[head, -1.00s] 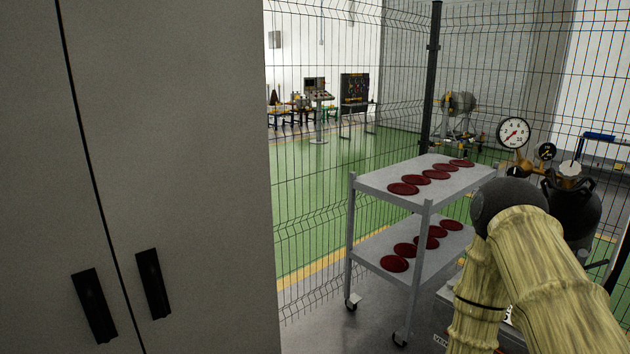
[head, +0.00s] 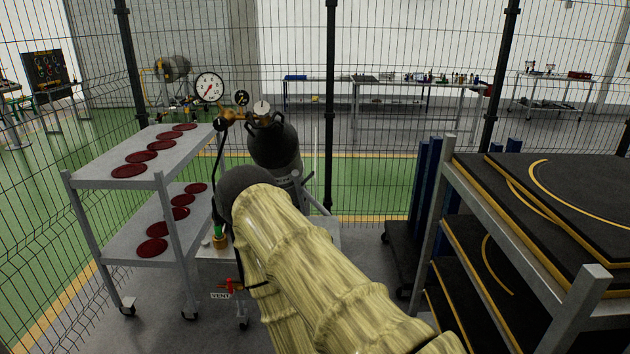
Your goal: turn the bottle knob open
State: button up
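A dark gas bottle (head: 275,150) stands upright left of centre, behind a wire fence's near side, on or by a small grey cart (head: 318,222). A pale round knob (head: 262,107) shows at its top, on the brass valve and regulator. A large white gauge (head: 209,87) and a small black gauge (head: 241,98) sit beside it. My arm, in a pale yellow sleeve, reaches up from the bottom and covers part of the cart and the lower bottle. My gripper is not visible; the arm's dark rounded joint is in front of the bottle's lower left.
A two-shelf trolley (head: 190,150) with dark red discs stands left of the bottle. A rack (head: 447,200) with large black, yellow-edged panels fills the right. A red-handled vent valve (head: 230,285) sits low on the cart. A wire fence (head: 370,150) runs behind.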

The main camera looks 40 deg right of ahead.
aim_at(262, 109)
jog(key=z, duration=1)
